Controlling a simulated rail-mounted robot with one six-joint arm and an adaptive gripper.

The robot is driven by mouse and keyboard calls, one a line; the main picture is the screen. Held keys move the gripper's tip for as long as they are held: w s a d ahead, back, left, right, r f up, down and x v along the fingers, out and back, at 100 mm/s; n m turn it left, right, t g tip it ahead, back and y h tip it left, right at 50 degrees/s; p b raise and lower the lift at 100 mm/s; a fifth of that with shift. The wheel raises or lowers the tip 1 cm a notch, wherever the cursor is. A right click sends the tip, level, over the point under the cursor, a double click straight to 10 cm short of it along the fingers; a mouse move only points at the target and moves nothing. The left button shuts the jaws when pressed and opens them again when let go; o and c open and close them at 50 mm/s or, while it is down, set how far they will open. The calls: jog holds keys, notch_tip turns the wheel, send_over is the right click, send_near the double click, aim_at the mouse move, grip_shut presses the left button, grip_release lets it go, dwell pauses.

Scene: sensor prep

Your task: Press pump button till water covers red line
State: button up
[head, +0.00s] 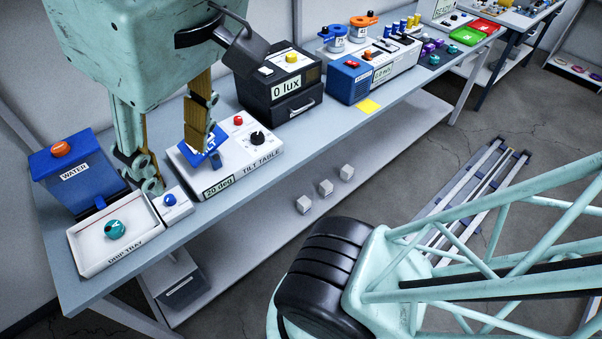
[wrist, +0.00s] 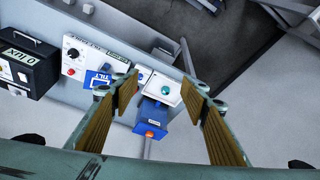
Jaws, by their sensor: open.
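The blue water tank (head: 82,180), labelled WATER with an orange knob (head: 60,149) on top, stands at the left end of the bench. The white drip tray (head: 88,257) lies in front of it and holds a teal round object (head: 115,229). A blue button (head: 170,200) on a small white box sits right of the tray. My gripper (head: 178,162) is open and empty above the bench, near the button box and tilt table. In the wrist view, the tank (wrist: 152,138) and tray (wrist: 176,98) show between the fingers.
The tilt table (head: 255,160), with a blue tilted block (head: 205,158), is right of the button box. A black lux box (head: 285,100) and a blue box (head: 348,83) stand farther right. Grey cubes (head: 325,187) lie on the lower shelf.

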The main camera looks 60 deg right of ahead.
jog(key=shift+s+f, duration=0.1)
grip_shut()
dwell(1.4)
